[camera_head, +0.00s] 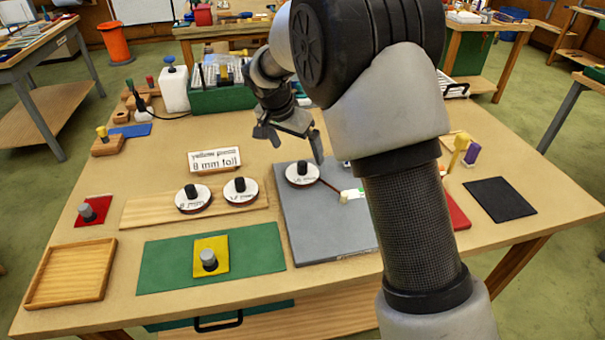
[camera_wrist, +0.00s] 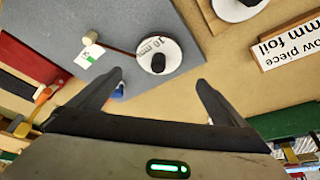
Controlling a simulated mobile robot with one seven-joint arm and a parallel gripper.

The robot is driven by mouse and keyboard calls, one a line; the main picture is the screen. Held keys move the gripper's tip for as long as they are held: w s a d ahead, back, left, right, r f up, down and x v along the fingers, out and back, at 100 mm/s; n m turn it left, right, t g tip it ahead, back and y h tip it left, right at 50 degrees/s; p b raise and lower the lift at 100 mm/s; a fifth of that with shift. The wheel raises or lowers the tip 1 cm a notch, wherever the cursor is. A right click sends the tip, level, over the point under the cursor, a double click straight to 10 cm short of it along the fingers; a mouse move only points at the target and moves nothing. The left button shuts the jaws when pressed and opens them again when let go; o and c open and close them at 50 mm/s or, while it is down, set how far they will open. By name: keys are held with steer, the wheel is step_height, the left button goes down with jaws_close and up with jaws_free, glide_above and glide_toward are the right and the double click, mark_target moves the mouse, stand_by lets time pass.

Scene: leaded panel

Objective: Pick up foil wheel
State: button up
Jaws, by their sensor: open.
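Three white foil wheels with black knobs are in the head view. Two, the left wheel (camera_head: 193,205) and the middle wheel (camera_head: 241,197), sit on a wooden strip (camera_head: 150,212). The third wheel (camera_head: 302,181) lies on the grey board (camera_head: 315,240) with a copper-coloured strip running from it. In the wrist view this wheel (camera_wrist: 182,48) reads "10 mm"; the labels on the other two are too small to read. My gripper (camera_head: 291,145) is open and empty above the back of the table, behind the third wheel. Its fingers (camera_wrist: 160,77) point towards that wheel, apart from it.
A sign (camera_head: 214,160) reads "yellow piece 8 mm foil". A yellow piece (camera_head: 211,250) with a grey knob lies on a green mat (camera_head: 160,263). A wooden tray (camera_head: 70,275) is at front left. A green box (camera_head: 222,97) and white bottle (camera_head: 174,90) stand behind. My arm hides the table's right middle.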

mark_target(301, 164)
steer(key=x, duration=0.2)
steer(key=shift+w+d+f, duration=0.1)
steer(key=shift+w+f, duration=0.05)
steer(key=shift+f, duration=0.15)
steer(key=x, duration=0.2)
steer(key=s+x, duration=0.1)
steer(key=x, duration=0.1)
steer(key=shift+w+f, duration=0.15)
steer(key=shift+f, duration=0.3)
steer(key=shift+w+d+f, duration=0.15)
steer(key=shift+w+f, duration=0.05)
steer(key=shift+f, duration=0.1)
steer(key=c, duration=1.1)
step_height(301, 164, up, 10)
steer(key=shift+r, duration=0.1)
steer(key=o, duration=0.4)
steer(key=c, duration=0.4)
